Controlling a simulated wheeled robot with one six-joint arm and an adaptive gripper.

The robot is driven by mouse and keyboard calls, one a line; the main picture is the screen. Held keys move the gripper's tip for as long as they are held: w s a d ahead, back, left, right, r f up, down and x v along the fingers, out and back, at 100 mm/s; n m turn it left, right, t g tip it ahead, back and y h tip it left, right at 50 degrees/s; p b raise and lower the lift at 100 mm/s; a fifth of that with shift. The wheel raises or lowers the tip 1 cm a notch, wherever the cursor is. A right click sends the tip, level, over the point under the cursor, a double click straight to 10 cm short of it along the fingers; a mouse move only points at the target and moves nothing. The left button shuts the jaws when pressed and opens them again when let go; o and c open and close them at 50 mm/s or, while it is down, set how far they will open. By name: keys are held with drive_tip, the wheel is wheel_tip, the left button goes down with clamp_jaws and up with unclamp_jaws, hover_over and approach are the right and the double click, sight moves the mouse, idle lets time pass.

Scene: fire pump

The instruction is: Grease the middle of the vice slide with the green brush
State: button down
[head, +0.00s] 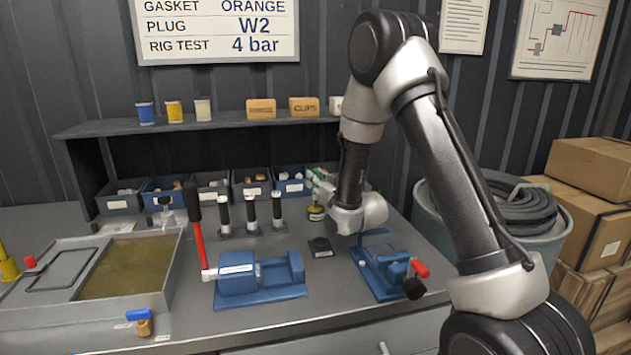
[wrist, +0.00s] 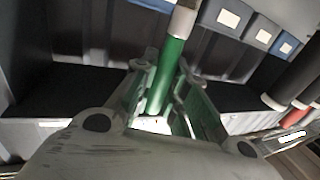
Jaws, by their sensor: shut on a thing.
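The green brush (wrist: 172,70) stands out from between my gripper's fingers in the wrist view, with a pale band at its upper end. My gripper (wrist: 165,88) is shut on its green shaft. In the head view my gripper (head: 318,182) is at the back of the bench, above a small jar (head: 316,213) with a yellow-green label. The brush's bristles are not clear there, and I cannot tell whether they touch the jar. The blue vice (head: 378,266) with a red handle is on the bench, in front and to the right of my gripper. Its slide is too small to make out.
A blue pump (head: 250,277) with an upright red lever stands left of the vice. A small dark block (head: 321,247) lies between them. Several black-handled tools (head: 251,214) stand behind the pump. Bins (head: 212,188) line the back under a shelf (head: 190,125). A tray (head: 165,285) is at left.

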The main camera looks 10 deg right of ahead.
sight(316, 169)
drive_tip(key=shift+f, duration=0.6)
idle(1.2)
drive_tip(key=shift+r, duration=3.55)
